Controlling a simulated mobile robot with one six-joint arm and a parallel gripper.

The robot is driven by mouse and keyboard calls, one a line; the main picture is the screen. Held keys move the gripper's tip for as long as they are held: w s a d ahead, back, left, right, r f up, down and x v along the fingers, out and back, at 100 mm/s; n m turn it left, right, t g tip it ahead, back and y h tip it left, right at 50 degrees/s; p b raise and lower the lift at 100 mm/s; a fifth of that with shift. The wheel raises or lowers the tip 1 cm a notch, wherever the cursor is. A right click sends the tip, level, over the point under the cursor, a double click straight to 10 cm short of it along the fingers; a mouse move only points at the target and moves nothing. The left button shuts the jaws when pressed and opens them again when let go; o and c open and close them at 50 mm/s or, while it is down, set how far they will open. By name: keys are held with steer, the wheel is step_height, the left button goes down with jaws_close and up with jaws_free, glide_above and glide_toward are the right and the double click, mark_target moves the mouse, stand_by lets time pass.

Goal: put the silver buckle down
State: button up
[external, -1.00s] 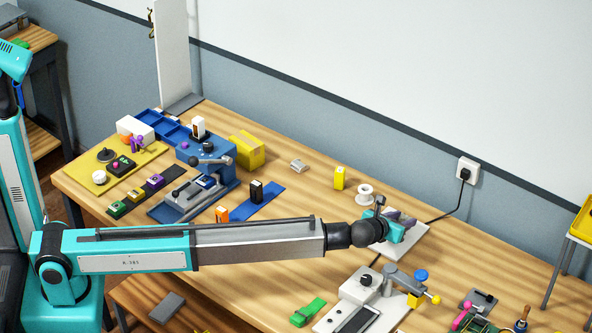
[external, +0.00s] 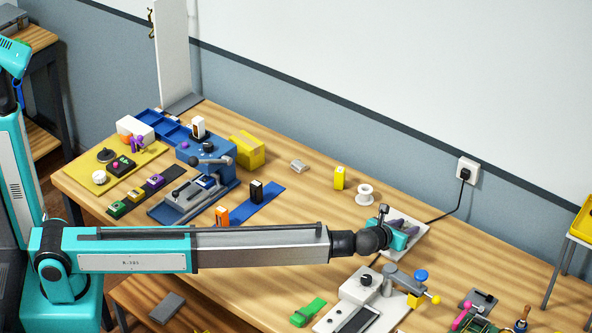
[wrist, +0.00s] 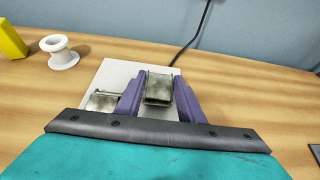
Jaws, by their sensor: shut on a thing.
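My gripper (wrist: 158,95) has purple fingers and is shut on the silver buckle (wrist: 157,87), a small boxy metal piece with dark marks. In the wrist view the buckle sits between the fingertips, over or on a white plate (wrist: 118,73); I cannot tell whether it touches. In the external view my gripper (external: 405,227) is at the white plate (external: 413,249), and the held buckle is hidden or too small to make out. A second silver metal piece (wrist: 102,100) shows on the plate left of the fingers, partly hidden by my gripper.
A white spool (wrist: 63,54) and a yellow block (wrist: 10,38) stand left of the plate. A black cable (wrist: 190,35) runs behind it to a wall socket. A silver clip (external: 299,166) lies farther left.

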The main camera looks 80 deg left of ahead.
steer(key=shift+f, duration=0.2)
steer(key=o, duration=1.2)
steer(key=shift+r, duration=0.2)
steer(key=b+v, duration=0.1)
steer(key=v, duration=1)
steer(key=shift+s+d+b, duration=0.15)
steer(key=shift+s+b, duration=0.1)
steer(key=shift+b, duration=0.15)
steer(key=shift+s+d+r, duration=0.1)
steer(key=shift+s+d, duration=0.05)
